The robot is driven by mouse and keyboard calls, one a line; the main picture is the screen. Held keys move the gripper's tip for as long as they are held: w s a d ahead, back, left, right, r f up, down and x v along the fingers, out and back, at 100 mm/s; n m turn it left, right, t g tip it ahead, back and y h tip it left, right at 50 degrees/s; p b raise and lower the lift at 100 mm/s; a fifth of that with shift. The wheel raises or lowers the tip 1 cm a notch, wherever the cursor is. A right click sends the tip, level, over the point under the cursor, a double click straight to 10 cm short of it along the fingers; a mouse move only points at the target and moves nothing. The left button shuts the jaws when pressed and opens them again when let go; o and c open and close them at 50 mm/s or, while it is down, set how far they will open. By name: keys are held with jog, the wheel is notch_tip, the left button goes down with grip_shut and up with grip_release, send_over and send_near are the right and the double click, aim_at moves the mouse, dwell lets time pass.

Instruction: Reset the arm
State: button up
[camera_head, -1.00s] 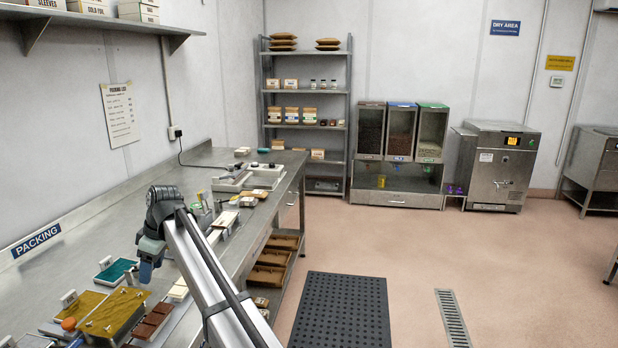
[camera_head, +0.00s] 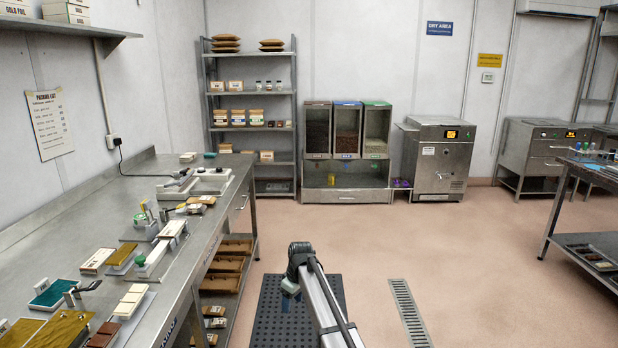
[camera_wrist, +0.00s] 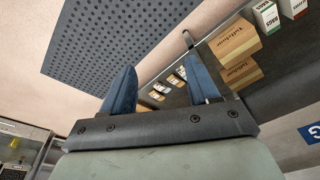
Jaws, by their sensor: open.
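My gripper shows in the wrist view (camera_wrist: 160,88), with its two blue fingers spread apart and nothing between them. The fingertips are too small to make out in the head view.
The bench holds chocolate bars, a teal tray (camera_head: 52,292) and small fixtures. Brown trays (camera_head: 225,264) sit on its lower shelf. The perforated mat (camera_head: 268,310) and a floor drain (camera_head: 408,312) lie on open floor. A second steel table (camera_head: 590,185) stands at the right.

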jog(key=s+d+f+m+g, duration=0.1)
jog(key=s+d+f+m, duration=0.1)
jog(key=s+d+f, duration=0.5)
jog(key=s+d+f+m+g+h, duration=0.1)
jog(key=s+d+f+m, duration=0.15)
jog(key=s+f, duration=0.8)
jog(key=s+d+f+m+g, duration=0.1)
jog(key=s+d+f+g, duration=0.1)
jog(key=s+d+f, duration=0.55)
jog(key=s+d+f+m+g, duration=0.1)
jog(key=s+d+f, duration=0.1)
jog(key=s, duration=0.9)
jog(key=s+d+f+m+g, duration=0.1)
jog(key=s+f, duration=0.4)
jog(key=s, duration=0.6)
jog(key=s+d+f+m+g, duration=0.1)
jog(key=s+d+f+m, duration=0.1)
jog(key=s, duration=1)
jog(key=shift+d+f+m+g+h, duration=0.3)
jog(key=shift+f+m, duration=0.35)
jog(key=shift+m, duration=0.1)
